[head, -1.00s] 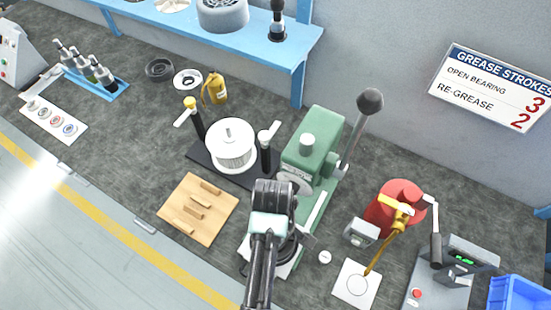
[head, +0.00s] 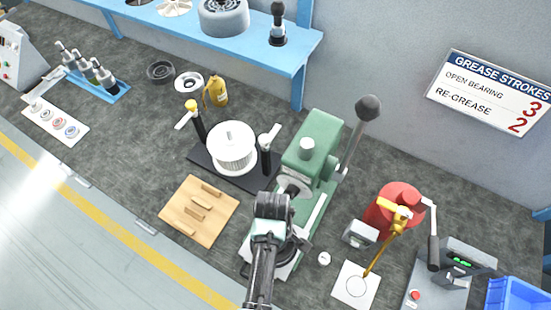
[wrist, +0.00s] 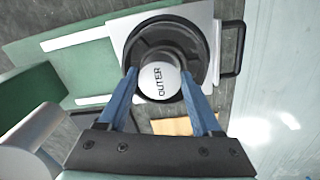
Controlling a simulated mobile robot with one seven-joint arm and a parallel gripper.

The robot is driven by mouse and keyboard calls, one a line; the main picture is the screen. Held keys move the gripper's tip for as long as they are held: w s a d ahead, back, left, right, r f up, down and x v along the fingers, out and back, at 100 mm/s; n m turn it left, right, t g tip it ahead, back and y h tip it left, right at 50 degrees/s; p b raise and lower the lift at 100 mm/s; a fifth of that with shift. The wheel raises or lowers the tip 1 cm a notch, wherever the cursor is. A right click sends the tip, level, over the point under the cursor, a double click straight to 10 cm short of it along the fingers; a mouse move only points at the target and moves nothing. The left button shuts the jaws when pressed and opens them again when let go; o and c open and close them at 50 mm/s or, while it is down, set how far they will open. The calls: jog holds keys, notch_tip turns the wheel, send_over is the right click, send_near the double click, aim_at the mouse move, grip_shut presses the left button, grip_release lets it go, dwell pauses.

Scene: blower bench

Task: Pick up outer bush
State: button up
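The outer bush (wrist: 160,82) is a white round piece with "OUTER" on its top, in the middle of the wrist view. It stands in a dark round dish (wrist: 208,50) on a pale plate. My gripper (wrist: 159,72) has its two blue fingers on either side of the bush, with their tips close against its edges. I see no clear gap, but cannot tell if they press on it. In the head view the bush and fingertips are hidden behind my arm, in front of the green press (head: 312,145).
The green press with its long lever (head: 357,135) stands just behind my arm. A wooden board (head: 199,211) lies to the left, and a white drum (head: 232,148) on a black stand is behind it.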

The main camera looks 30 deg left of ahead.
grip_shut()
